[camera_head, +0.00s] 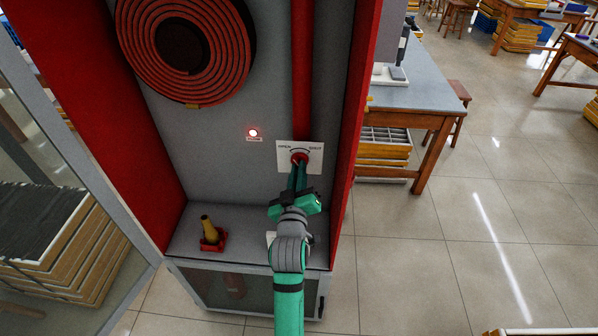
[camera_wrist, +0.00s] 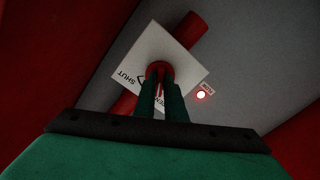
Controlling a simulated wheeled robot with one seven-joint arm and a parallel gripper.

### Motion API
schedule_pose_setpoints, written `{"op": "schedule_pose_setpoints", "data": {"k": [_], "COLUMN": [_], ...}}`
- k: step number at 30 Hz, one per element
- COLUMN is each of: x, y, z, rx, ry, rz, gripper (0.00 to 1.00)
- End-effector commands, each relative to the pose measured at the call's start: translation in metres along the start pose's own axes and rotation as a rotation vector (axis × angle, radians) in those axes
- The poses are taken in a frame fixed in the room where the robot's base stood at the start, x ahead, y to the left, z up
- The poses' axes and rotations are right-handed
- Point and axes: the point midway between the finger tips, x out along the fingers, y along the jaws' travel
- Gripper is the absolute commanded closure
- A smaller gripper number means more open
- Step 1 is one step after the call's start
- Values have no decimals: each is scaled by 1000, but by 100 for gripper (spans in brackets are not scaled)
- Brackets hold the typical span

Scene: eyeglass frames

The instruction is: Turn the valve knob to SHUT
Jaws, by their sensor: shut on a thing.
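The red valve knob (camera_head: 299,158) sits on a white plate (camera_head: 314,152) on the cabinet's grey back wall. The plate reads OPEN at its left and SHUT at its right, with a curved mark between. My green gripper (camera_head: 298,166) reaches up from below and is shut on the knob. In the wrist view the knob (camera_wrist: 159,70) shows between and beyond my two fingertips (camera_wrist: 163,84), and the plate (camera_wrist: 183,55) looks tilted. The fingers cover part of the knob, so I cannot tell exactly which way it points.
A red pipe (camera_head: 302,70) runs down to the plate. A lit red lamp (camera_head: 253,133) with a small label is left of it. A coiled red hose (camera_head: 215,45) hangs upper left. A brass nozzle (camera_head: 209,231) stands on the ledge. Red side walls (camera_head: 354,130) flank the arm.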

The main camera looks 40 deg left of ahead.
Motion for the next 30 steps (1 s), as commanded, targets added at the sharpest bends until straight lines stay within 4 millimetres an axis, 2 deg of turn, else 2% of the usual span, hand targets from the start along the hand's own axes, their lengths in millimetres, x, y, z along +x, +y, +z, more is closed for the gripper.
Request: {"op": "schedule_pose_setpoints", "data": {"k": [30], "x": [0], "y": [-1], "z": [0], "rx": [958], "ry": [-2], "rz": [1], "gripper": [100]}}
